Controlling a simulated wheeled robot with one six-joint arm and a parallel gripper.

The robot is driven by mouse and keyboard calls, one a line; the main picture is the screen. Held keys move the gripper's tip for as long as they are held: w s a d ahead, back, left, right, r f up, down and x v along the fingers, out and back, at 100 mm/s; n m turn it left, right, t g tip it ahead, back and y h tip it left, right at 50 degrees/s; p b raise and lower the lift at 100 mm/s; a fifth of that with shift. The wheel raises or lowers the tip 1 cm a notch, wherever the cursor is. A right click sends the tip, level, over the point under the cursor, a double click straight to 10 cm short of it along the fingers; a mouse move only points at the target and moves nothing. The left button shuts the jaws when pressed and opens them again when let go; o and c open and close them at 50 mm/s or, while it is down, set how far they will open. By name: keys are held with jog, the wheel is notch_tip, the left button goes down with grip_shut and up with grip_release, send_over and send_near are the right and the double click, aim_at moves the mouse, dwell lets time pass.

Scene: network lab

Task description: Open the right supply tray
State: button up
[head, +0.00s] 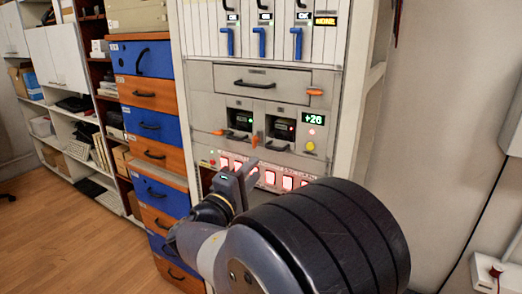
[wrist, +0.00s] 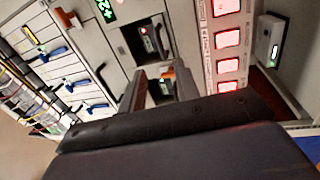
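The right supply tray (head: 281,129) is a dark recessed front with a small lit readout and a black handle (head: 276,146) below it. It also shows near the top of the wrist view (wrist: 143,42), which is turned sideways. An orange latch (head: 255,141) hangs vertically at its left side; it shows just beyond my fingertips in the wrist view (wrist: 168,72). The similar left supply tray (head: 240,117) sits beside it with an orange latch (head: 218,132) lying roughly horizontal. My gripper (head: 237,171) is open and empty, in front of the panel just below the middle latch. Contact with it cannot be told.
A drawer (head: 250,77) with a black handle and orange latch sits above the trays. A row of red-lit buttons (head: 287,183) lies below, partly hidden by my arm. Blue and orange drawers (head: 150,125) stand at left. Open floor (head: 80,245) lies at lower left.

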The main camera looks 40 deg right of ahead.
aim_at(273, 149)
jog(key=p+x, duration=0.1)
jog(key=x, duration=0.8)
jog(key=shift+w+d+p, duration=0.1)
jog(key=shift+d+p, duration=0.2)
jog(key=shift+p, duration=0.1)
jog(key=shift+c, duration=0.4)
grip_shut()
